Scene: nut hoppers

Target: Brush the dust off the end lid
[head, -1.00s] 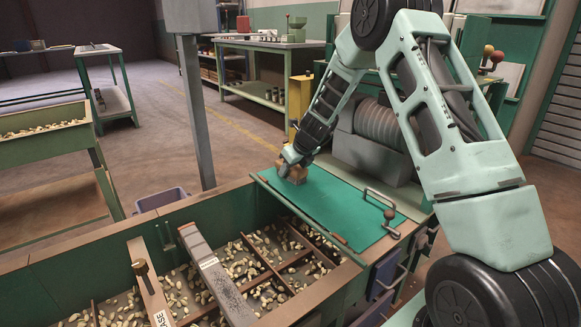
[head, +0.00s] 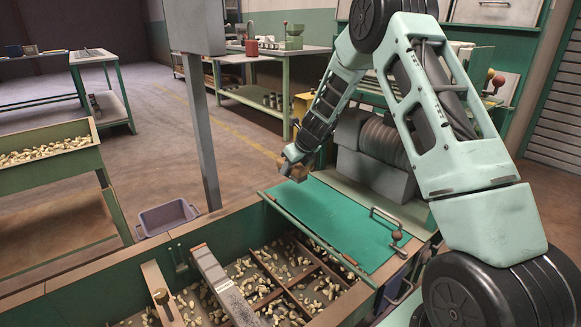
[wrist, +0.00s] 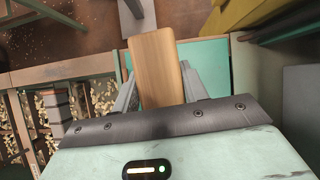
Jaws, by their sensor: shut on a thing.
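The end lid (head: 340,228) is a flat green plate with a bar handle, lying over the right end of the nut hopper in the head view. A strip of it also shows in the wrist view (wrist: 209,75). My gripper (head: 294,168) is at the lid's far left corner. It is shut on a wooden block, likely the brush (wrist: 157,68), which sits between both fingers in the wrist view. Its lower side is hidden, so I cannot tell whether it touches the lid. No dust can be made out on the lid.
The open hopper (head: 120,290) holds nuts between dividers, left of the lid. A grey post (head: 205,135) rises behind it, near a grey bin (head: 168,218) on the floor. Grey machinery (head: 380,165) stands behind the lid. A green bench (head: 262,100) is farther back.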

